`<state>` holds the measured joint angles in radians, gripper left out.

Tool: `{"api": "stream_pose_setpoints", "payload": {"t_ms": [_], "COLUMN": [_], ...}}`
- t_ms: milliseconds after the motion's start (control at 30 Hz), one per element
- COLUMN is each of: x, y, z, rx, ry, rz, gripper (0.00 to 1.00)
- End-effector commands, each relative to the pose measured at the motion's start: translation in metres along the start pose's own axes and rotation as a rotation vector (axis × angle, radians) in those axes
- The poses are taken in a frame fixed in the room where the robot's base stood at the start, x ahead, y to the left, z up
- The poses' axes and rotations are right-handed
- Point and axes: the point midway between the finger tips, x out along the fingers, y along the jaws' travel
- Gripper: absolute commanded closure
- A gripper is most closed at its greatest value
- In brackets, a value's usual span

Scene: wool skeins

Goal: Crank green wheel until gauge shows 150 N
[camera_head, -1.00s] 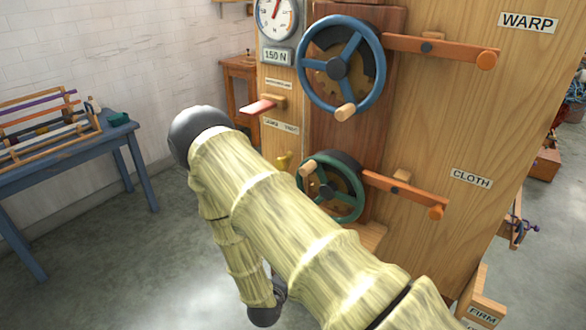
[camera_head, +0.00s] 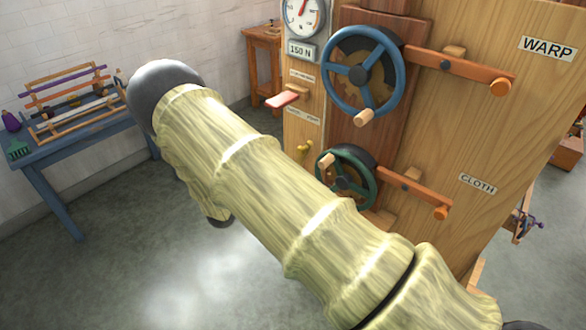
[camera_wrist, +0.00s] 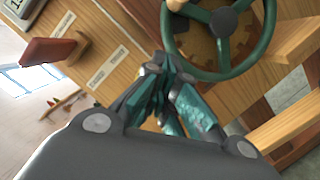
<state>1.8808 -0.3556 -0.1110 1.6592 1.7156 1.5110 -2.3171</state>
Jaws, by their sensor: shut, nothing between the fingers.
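The green wheel (camera_head: 368,194) is low on the wooden loom frame, its pale knob (camera_head: 327,161) at the upper left of the rim. The wheel (camera_wrist: 268,42) and knob (camera_wrist: 176,5) also show in the wrist view. The round gauge (camera_head: 291,20) is at the top with a red needle pointing nearly straight up; its numbers are too small to read. A plate (camera_head: 300,50) below it reads 150 N. My gripper (camera_wrist: 165,78) is shut and empty, just beside the lower left of the green rim; contact cannot be told. It is hidden in the head view.
A blue wheel (camera_head: 331,85) sits above the green one. A red paddle (camera_head: 282,99) and a brass peg (camera_head: 304,147) stick out at the left. Orange-tipped wooden levers (camera_head: 470,70) extend right. A blue table (camera_head: 62,150) stands left, with open floor between.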

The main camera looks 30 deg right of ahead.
Motion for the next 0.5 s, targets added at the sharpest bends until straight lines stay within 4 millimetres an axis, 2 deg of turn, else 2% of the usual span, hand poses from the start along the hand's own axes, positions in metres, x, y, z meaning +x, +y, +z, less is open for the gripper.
{"api": "stream_pose_setpoints", "payload": {"t_ms": [500], "x": [0.085], "y": [0.002], "z": [0.002], "rx": [0.000], "ry": [-0.001], "rz": [0.000], "gripper": [1.00]}}
